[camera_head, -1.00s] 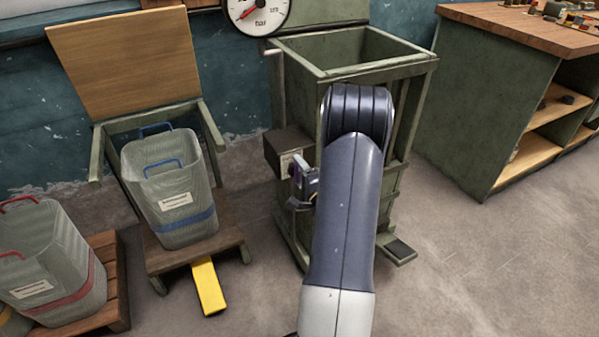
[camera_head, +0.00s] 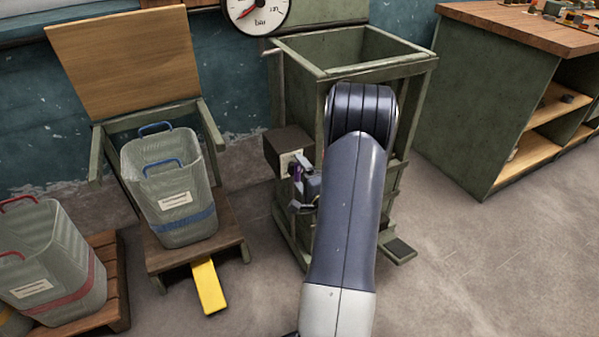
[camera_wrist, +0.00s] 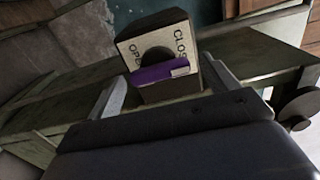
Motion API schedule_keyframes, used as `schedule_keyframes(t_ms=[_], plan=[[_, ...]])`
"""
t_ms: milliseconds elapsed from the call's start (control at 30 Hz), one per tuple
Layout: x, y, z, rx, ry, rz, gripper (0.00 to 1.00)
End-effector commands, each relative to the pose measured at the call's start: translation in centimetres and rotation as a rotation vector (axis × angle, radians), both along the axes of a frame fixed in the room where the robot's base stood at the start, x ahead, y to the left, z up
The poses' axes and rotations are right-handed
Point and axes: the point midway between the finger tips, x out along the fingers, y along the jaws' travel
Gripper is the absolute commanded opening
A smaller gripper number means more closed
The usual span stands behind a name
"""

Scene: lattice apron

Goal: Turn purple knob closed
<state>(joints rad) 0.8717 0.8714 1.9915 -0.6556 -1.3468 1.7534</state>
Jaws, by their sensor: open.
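The purple knob (camera_wrist: 158,74) is a bar handle on a pale plate (camera_wrist: 128,48) lettered "OPEN" at left and "CLOS…" at upper right. A white mark sits at the bar's right end. The bar lies nearly level in the wrist view, tilted slightly up to the right. My gripper (camera_wrist: 165,75) is open, with one finger on either side of the knob; I cannot tell whether they touch it. In the head view the knob (camera_head: 298,173) is a small purple patch on a dark box (camera_head: 284,143), partly hidden by my gripper (camera_head: 303,190).
The box is on the left of a green open-topped bin frame (camera_head: 322,75). A pressure gauge (camera_head: 256,14) hangs above it. A grey blue-banded basket (camera_head: 172,205) stands left, with a yellow pedal (camera_head: 208,287) below. A green workbench (camera_head: 490,95) is at right. Floor between is clear.

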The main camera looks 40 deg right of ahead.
Motion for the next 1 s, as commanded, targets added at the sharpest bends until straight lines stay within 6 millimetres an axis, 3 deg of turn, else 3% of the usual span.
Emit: schedule_keyframes(t_ms=[200, 400, 633, 1000], plan=[[-4.5, 1.0, 0.1, 0.006, 0.002, -0.006, 0.82], [-7.7, 1.7, 0.0, 0.004, 0.001, -0.006, 0.82], [-9.3, 2.2, 0.0, 0.003, 0.000, -0.002, 0.82], [-9.3, 2.2, 0.0, 0.002, 0.000, -0.001, 0.82]])
